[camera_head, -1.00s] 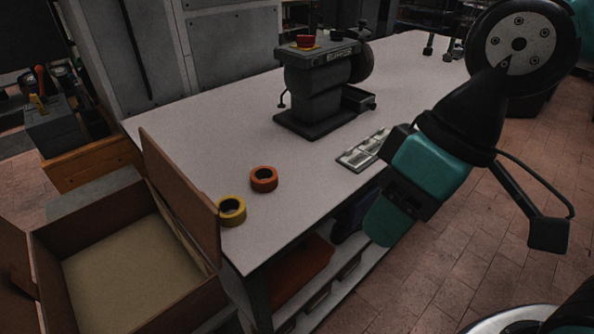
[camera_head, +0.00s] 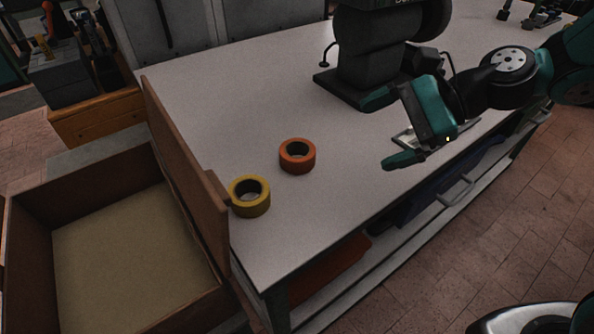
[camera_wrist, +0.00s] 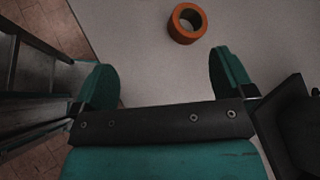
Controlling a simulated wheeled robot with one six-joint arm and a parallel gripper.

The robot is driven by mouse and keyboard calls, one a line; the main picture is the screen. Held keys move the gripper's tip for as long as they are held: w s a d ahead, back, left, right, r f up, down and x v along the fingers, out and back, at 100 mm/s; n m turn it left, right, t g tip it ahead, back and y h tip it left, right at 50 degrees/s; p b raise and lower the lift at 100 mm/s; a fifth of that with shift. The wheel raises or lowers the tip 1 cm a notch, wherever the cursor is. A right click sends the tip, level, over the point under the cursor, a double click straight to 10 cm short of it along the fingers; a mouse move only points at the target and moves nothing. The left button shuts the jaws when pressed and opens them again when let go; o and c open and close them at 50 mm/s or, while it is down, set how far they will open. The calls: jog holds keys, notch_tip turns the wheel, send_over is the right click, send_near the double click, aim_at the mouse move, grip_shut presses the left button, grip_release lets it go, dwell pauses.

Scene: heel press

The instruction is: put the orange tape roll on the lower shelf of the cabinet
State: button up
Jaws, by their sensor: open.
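The orange tape roll (camera_head: 297,157) lies flat on the white bench top, right of and a little behind a yellow tape roll (camera_head: 250,197). In the wrist view the orange tape roll (camera_wrist: 187,22) is beyond my fingertips, near the top edge. My gripper (camera_head: 388,130) is open and empty above the bench, to the right of the orange roll and apart from it. Both fingers of my gripper (camera_wrist: 166,75) show in the wrist view with bare bench between them. A grey cabinet (camera_head: 115,37) stands behind the bench; no open lower shelf shows in it.
A black press (camera_head: 370,55) stands on the bench behind my gripper. Under the bench, a lower shelf (camera_head: 345,302) holds an orange-red item (camera_head: 325,268).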

jog(key=w+f+m, duration=0.1)
jog(key=w+d+f+m+t+y, duration=0.1)
jog(key=m, duration=0.1)
jog(key=w+d+f+m+b, duration=0.1)
jog(key=m, duration=0.1)
jog(key=shift+w+d+f+t+y, duration=0.15)
jog(key=shift+f+t+y, duration=0.15)
jog(key=shift+f, duration=0.05)
jog(key=shift+w+f+m, duration=0.2)
jog(key=shift+w+m, duration=0.1)
jog(key=shift+m, duration=0.4)
send_near(297, 150)
jog(key=a, duration=0.1)
jog(key=s+a, duration=0.1)
jog(key=a+p, duration=0.1)
jog(key=a, duration=0.1)
jog(key=shift+s+f, duration=0.25)
jog(key=shift+s, duration=0.15)
jog(key=shift+r+p+x, duration=0.2)
jog(key=shift+p+x, duration=0.35)
jog(key=shift+x, duration=2.15)
jog(key=shift+w, duration=0.1)
jog(key=c, duration=1)
jog(key=shift+r, duration=0.1)
